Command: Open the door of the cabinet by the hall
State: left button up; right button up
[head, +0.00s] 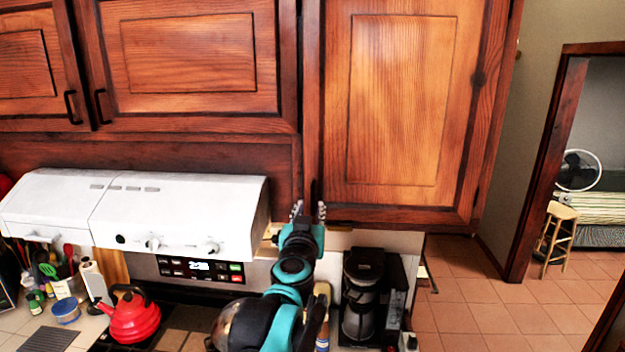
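The cabinet by the hall is the tall wooden one at the right, and its door (405,100) is shut flush in its frame. A small dark handle (314,190) shows at the door's lower left corner. My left gripper (309,209) points up just below that corner, its two fingers apart. The fingertips are close to the handle, one on either side of it in the picture. I cannot tell whether they touch it. My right gripper is not in view.
A white range hood (180,212) is left of my gripper, under other shut cabinets (190,55). A red kettle (133,315) and a coffee maker (362,295) stand below. The hall at the right has open tiled floor (490,305) and a wooden stool (556,235).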

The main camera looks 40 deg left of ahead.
aim_at(312, 198)
pick_arm(q)
jog(key=x, duration=0.7)
jog(key=shift+w+a, duration=0.25)
jog(key=shift+w, duration=0.05)
grip_shut()
